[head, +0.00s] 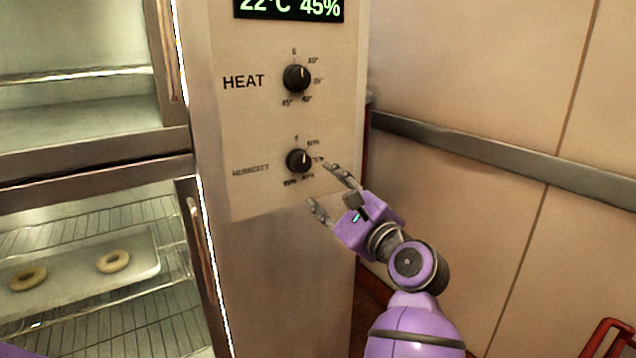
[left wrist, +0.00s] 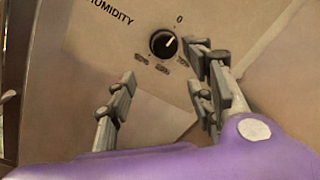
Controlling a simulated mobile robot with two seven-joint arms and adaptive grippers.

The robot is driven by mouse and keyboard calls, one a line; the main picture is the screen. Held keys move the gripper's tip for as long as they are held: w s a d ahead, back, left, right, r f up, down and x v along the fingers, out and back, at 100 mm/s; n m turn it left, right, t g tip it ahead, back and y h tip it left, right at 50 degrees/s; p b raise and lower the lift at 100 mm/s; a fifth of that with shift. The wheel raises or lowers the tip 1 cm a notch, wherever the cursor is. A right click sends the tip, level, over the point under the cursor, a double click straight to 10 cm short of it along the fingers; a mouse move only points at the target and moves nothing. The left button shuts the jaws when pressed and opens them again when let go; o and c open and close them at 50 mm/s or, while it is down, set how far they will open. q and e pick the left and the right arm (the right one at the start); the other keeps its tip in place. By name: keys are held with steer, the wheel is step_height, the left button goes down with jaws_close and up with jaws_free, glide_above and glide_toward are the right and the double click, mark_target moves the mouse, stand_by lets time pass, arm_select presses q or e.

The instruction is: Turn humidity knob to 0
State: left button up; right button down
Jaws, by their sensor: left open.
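The humidity knob (head: 299,161) is a round black dial with a pale pointer mark, low on the oven's control panel. In the left wrist view the knob (left wrist: 163,44) shows its mark toward the upper right, with the "0" label above right. I cannot read its exact setting. My left gripper (head: 320,184) is open and empty, just below and right of the knob in the head view. In the left wrist view its fingers (left wrist: 160,62) stand apart, one below left and one right of the knob, with no clear contact. My right gripper is not in view.
The black heat knob (head: 297,78) sits above. A display (head: 289,8) at the top reads 22°C 45%. On the left, a tray (head: 145,278) with two ring-shaped pastries rests on a wire rack. A metal rail (head: 500,155) runs along the right wall.

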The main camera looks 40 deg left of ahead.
mark_target(301, 165)
arm_select(q)
steer(key=shift+s+d, duration=0.2)
steer(key=shift+d, duration=0.25)
step_height(301, 165, up, 5)
steer(key=a+m+p, duration=0.1)
steer(key=a+p, duration=0.1)
steer(key=p, duration=0.3)
steer(key=w+a+f+m, duration=0.1)
steer(key=a+m, duration=0.1)
steer(key=w+a+f+m+g+p, duration=0.1)
steer(key=w+a+m, duration=0.1)
steer(key=a+m, duration=0.1)
steer(key=w+a+f+m+p, duration=0.1)
steer(key=w+a+m, duration=0.1)
steer(key=a+m, duration=0.1)
steer(key=shift+a, duration=0.15)
steer(key=shift+w+a, duration=0.15)
steer(key=shift+a, duration=0.2)
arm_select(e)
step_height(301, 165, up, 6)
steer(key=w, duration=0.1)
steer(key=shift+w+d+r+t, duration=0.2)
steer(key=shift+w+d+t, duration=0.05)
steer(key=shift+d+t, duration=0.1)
arm_select(q)
steer(key=shift+c, duration=0.6)
